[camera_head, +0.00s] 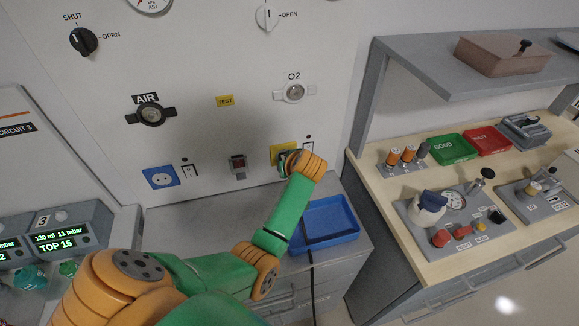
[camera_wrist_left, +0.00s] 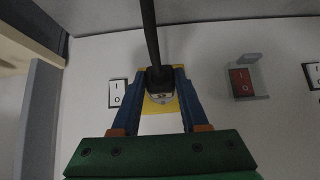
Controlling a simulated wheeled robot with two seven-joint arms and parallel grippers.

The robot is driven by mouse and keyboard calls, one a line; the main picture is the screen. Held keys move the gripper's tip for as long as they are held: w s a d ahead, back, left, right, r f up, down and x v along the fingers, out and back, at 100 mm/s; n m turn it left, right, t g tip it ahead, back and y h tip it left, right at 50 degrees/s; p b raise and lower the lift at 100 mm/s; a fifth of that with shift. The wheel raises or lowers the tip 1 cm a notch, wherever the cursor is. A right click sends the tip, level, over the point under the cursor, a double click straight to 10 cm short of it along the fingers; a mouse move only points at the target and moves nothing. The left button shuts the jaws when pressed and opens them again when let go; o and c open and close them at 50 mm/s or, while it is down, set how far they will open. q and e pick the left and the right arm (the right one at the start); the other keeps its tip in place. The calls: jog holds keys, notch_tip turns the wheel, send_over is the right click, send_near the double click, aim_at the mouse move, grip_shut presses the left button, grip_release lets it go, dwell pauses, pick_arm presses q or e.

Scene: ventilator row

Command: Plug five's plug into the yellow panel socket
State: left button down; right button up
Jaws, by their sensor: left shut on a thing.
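The yellow panel socket (camera_head: 280,149) is on the wall panel, partly hidden behind my left gripper (camera_head: 287,162). In the left wrist view, the blue fingers of the left gripper (camera_wrist_left: 160,84) are shut on a dark plug (camera_wrist_left: 159,76), from which a thick black cable (camera_wrist_left: 149,30) runs toward the top. The plug is in front of the yellow plate (camera_wrist_left: 152,106) and covers its middle. I cannot tell whether it is seated in the socket or just short of it. My right gripper is not in view.
A white switch (camera_head: 308,144) is right of the yellow socket; a red switch (camera_head: 237,165) and a blue socket (camera_head: 161,177) are to its left. A blue tray (camera_head: 335,234) lies below on the grey cabinet. A workbench (camera_head: 424,268) with trays and parts stands at right.

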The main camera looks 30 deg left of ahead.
pick_arm(q)
jog(key=shift+w+a+r, duration=0.15)
jog(key=shift+r, duration=0.15)
jog(key=c, duration=0.6)
grip_release()
jog(key=shift+o, duration=1.3)
jog(key=shift+a+f, duration=0.1)
jog(key=shift+f, duration=0.05)
jog(key=shift+w+f, duration=0.1)
